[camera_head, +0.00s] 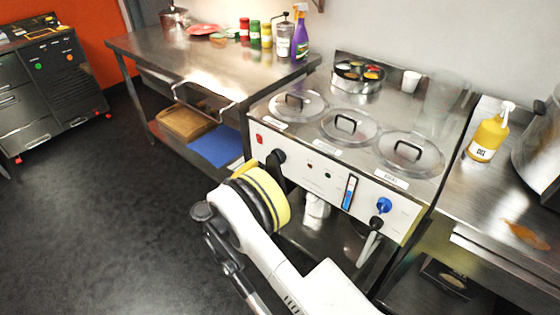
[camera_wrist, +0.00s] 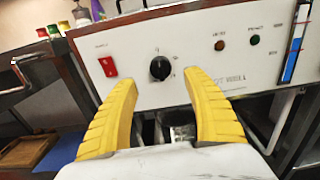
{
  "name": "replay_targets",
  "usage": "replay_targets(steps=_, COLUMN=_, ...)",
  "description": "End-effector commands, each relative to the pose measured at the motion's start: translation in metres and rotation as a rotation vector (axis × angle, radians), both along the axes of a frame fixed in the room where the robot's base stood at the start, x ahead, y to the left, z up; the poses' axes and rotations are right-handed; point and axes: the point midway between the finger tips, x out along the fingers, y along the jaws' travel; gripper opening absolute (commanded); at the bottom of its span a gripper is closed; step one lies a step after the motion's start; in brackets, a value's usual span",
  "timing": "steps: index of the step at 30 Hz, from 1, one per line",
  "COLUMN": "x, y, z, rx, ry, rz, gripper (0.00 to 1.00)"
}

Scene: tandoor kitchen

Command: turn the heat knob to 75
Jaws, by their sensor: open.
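The heat knob, a round black dial, sits on the white front panel of the steel warmer. It shows in the wrist view (camera_wrist: 160,68) with small marks around it, too blurred to read. In the head view (camera_head: 279,157) it is partly hidden by my gripper. My gripper (camera_wrist: 158,82) has two yellow ridged fingers, spread open and empty. The knob lies ahead of the fingertips, about midway between them, and no contact shows. In the head view my gripper (camera_head: 266,194) is in front of the panel's left part. The panel (camera_wrist: 205,40) carries an upright gauge (camera_wrist: 294,45) at right.
A red switch (camera_wrist: 107,67) is left of the knob. Two small lamps (camera_wrist: 219,45) are to its right. A blue knob (camera_head: 384,205) is at the panel's right end. Lidded pots (camera_head: 348,125) top the warmer. A steel table (camera_head: 200,60) stands left; the floor (camera_head: 90,190) is open.

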Motion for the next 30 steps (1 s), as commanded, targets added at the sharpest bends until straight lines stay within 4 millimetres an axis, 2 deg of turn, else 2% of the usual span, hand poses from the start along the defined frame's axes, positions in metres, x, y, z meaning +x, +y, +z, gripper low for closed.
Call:
replay_targets(steps=6, x=0.035, y=-0.029, z=-0.003, rx=0.001, ry=0.0, rz=-0.003, gripper=0.59)
replay_targets(steps=12, x=0.057, y=-0.044, z=-0.002, rx=0.003, ry=0.0, rz=-0.001, gripper=0.59)
replay_targets(steps=23, x=0.062, y=-0.048, z=0.0, rx=0.003, ry=0.0, rz=0.0, gripper=0.59)
replay_targets(steps=24, x=0.062, y=-0.048, z=0.0, rx=0.003, ry=0.0, rz=0.0, gripper=0.54)
replay_targets(steps=29, x=0.062, y=-0.048, z=0.0, rx=0.003, ry=0.0, rz=0.0, gripper=0.06)
replay_targets(steps=30, x=0.062, y=-0.048, z=0.0, rx=0.003, ry=0.0, rz=0.0, gripper=0.06)
